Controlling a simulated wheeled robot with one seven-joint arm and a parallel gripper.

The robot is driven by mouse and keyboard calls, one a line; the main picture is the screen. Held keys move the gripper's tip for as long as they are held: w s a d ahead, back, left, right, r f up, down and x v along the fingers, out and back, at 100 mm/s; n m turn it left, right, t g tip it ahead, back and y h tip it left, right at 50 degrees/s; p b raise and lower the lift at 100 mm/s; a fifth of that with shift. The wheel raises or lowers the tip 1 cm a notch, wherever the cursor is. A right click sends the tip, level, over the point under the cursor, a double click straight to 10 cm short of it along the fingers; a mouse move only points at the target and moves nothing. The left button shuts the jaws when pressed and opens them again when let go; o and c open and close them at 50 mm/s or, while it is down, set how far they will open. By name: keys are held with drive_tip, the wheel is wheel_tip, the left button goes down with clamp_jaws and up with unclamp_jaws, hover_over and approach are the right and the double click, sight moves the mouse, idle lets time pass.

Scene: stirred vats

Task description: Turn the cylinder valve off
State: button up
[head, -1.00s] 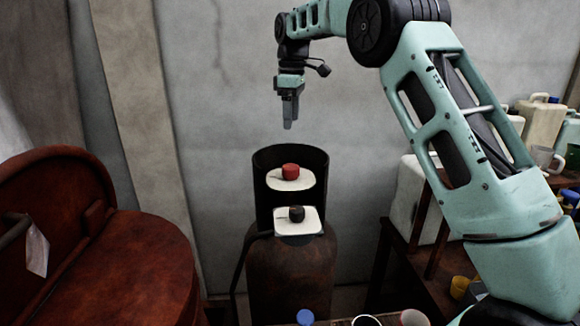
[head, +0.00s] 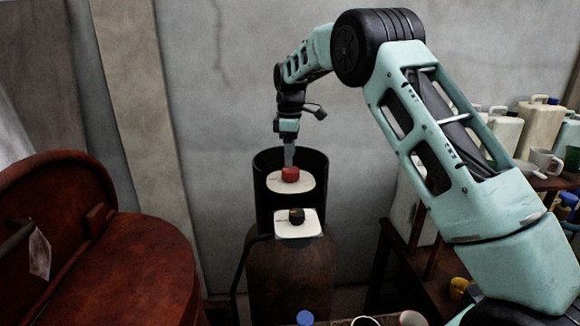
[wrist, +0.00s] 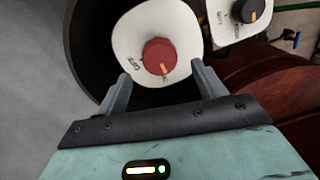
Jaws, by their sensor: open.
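The rusty brown gas cylinder (head: 290,280) stands upright against the wall, with a dark open collar (head: 262,200) around its top. A red knob (head: 290,174) sits on a white rounded plate (head: 292,186) inside the collar. A black knob (head: 296,216) sits on a second white plate (head: 284,230) in front. My gripper (head: 289,160) points down just above the red knob. In the wrist view the open fingers (wrist: 157,82) lie to either side of the red knob (wrist: 159,56), apart from it. The red knob has an orange mark and small lettering, too small to read surely.
A large red-brown vat (head: 110,260) with a lid stands at left. A wooden shelf (head: 405,250) at right holds jugs (head: 540,125) and cups. The collar wall is close around the gripper. The wall behind is bare.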

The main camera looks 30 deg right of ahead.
sight(291, 174)
drive_tip(key=shift+s+f+p, duration=0.1)
drive_tip(key=shift+f+p, duration=0.45)
drive_tip(key=shift+f, duration=2.05)
drive_tip(key=c, duration=1)
